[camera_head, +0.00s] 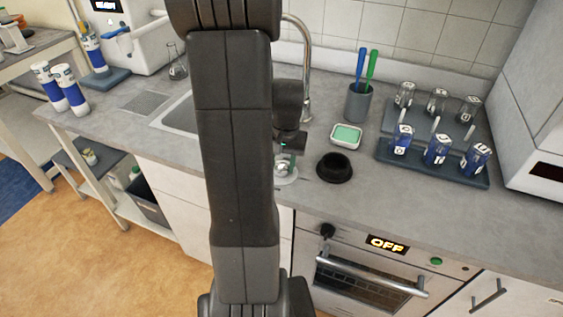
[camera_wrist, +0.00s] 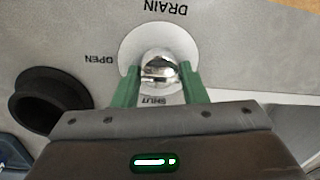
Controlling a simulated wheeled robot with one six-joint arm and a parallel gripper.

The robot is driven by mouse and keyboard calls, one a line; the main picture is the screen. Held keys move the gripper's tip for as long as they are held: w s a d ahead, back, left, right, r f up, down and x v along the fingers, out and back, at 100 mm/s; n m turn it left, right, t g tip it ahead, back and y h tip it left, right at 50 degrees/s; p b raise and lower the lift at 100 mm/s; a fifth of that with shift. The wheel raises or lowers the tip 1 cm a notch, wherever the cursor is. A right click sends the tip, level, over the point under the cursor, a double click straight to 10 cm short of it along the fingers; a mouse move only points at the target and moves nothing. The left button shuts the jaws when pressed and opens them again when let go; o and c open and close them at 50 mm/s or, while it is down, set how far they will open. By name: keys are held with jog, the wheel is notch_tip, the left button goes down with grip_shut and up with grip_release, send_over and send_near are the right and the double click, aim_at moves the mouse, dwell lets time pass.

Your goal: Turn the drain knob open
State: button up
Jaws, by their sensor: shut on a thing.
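The drain knob (camera_wrist: 159,68) is a small shiny chrome piece on a round pale plate (camera_wrist: 146,35) set in the grey counter. The counter around it bears the words DRAIN, OPEN and SHUT, upside down in the wrist view. OPEN is at the left and SHUT lies below the knob, between my fingers. My gripper (camera_wrist: 160,80) has its two green fingers on either side of the knob, shut on it. In the head view the knob (camera_head: 282,168) shows just under my gripper (camera_head: 286,158). Which label the knob points to is hard to tell.
A green sponge dish (camera_head: 346,136), a grey brush cup (camera_head: 358,101) and a vial rack (camera_head: 432,166) stand further right. The sink (camera_head: 181,118) and faucet (camera_head: 306,70) are behind my arm.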

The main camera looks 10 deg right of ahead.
aim_at(286, 166)
dwell(0.3)
jog(key=o, duration=0.9)
jog(key=shift+d, duration=0.1)
jog(key=shift+o, duration=0.2)
jog(key=shift+r, duration=0.15)
notch_tip(286, 166, up, 14)
jog(key=shift+s+d+f, duration=0.2)
jog(key=shift+d+f, duration=0.05)
jog(key=shift+d, duration=0.15)
jog(key=shift+f, duration=0.1)
jog(key=f, duration=0.9)
jog(key=a+f, duration=0.1)
jog(key=f, duration=0.4)
jog(key=shift+w, duration=0.15)
jog(key=shift+r+n, duration=0.2)
jog(key=shift+n, duration=0.1)
